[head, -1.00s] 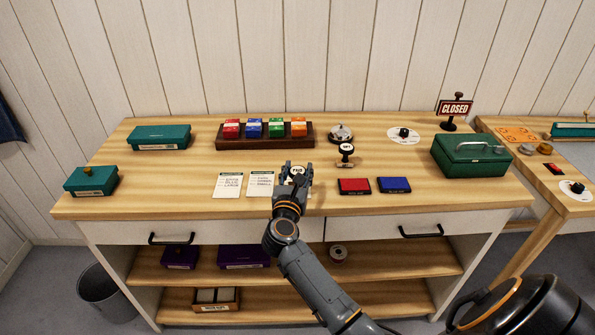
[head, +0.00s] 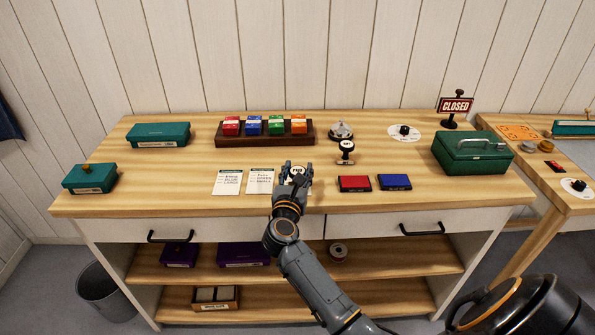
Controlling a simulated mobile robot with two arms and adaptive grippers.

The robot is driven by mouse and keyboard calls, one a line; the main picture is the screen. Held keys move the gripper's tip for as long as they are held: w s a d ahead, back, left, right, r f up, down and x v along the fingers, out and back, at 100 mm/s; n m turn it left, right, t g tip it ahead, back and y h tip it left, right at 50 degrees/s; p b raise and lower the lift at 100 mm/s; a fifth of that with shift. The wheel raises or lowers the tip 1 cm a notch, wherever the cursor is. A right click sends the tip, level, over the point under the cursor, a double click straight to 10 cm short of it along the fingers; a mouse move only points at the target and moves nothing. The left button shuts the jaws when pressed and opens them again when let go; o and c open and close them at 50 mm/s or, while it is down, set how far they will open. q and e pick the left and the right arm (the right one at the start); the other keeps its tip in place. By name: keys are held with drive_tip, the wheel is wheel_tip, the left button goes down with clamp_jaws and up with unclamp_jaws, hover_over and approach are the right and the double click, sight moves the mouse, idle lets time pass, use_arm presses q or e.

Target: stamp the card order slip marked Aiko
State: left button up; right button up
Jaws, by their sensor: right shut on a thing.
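A second stamp (head: 346,151) stands upright to the right. A red ink pad (head: 354,183) and a blue ink pad (head: 394,182) lie right of the gripper. My left gripper is not in view.
A dark wooden rack (head: 265,138) with coloured blocks and a bell (head: 341,131) stand behind. Teal boxes (head: 158,136) are at the left, a green cash box (head: 471,154) at the right. The counter between the slips and the left boxes is clear.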

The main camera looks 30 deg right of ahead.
drive_tip(key=shift+f, duration=0.2)
idle(0.3)
drive_tip(key=shift+r+p, duration=3)
drive_tip(key=shift+r, duration=0.6)
